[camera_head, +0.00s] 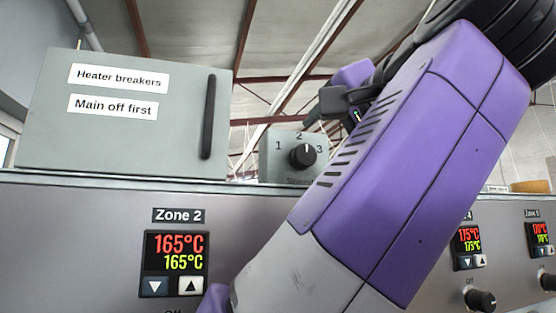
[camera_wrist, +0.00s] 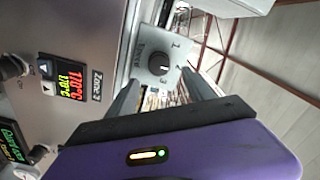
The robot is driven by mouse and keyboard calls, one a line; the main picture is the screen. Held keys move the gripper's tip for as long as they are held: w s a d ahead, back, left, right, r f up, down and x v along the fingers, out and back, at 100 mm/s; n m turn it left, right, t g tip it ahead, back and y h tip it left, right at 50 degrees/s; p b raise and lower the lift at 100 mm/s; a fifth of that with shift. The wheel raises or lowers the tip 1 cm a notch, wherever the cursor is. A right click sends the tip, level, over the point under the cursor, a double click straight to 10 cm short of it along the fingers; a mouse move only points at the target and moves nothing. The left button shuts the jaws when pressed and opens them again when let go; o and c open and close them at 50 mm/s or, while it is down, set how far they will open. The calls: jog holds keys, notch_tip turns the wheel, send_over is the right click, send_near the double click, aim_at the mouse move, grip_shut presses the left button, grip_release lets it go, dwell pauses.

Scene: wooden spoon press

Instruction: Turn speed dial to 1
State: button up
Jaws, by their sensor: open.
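The speed dial is a black round knob (camera_head: 303,155) on a small grey box (camera_head: 270,165) marked 1, 2 and 3, on top of the panel. My gripper (camera_head: 313,118) is up and to the right of the dial box in the head view. In the wrist view my gripper (camera_wrist: 160,78) is open, its two fingers apart and empty, with the knob roughly between their tips.
A grey heater breaker cabinet (camera_head: 130,140) with a black handle (camera_head: 208,117) stands left of the dial box. The panel below carries a Zone 2 display (camera_head: 177,262) and more displays and knobs (camera_head: 481,301) at right. Space above the dial box is open.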

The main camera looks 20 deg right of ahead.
aim_at(307, 155)
jog(key=shift+w+a+f+p, duration=0.1)
jog(key=shift+w+p, duration=1.25)
jog(key=shift+w, duration=2.55)
grip_shut()
jog(key=n+b, duration=0.1)
jog(key=n, duration=0.1)
jog(key=shift+f+n, duration=0.15)
jog(key=shift+n, duration=0.25)
jog(key=n+b, duration=0.1)
jog(key=n, duration=0.1)
jog(key=shift+n, duration=0.4)
jog(key=n+b, duration=0.1)
jog(key=n, duration=0.5)
jog(key=shift+n, duration=0.3)
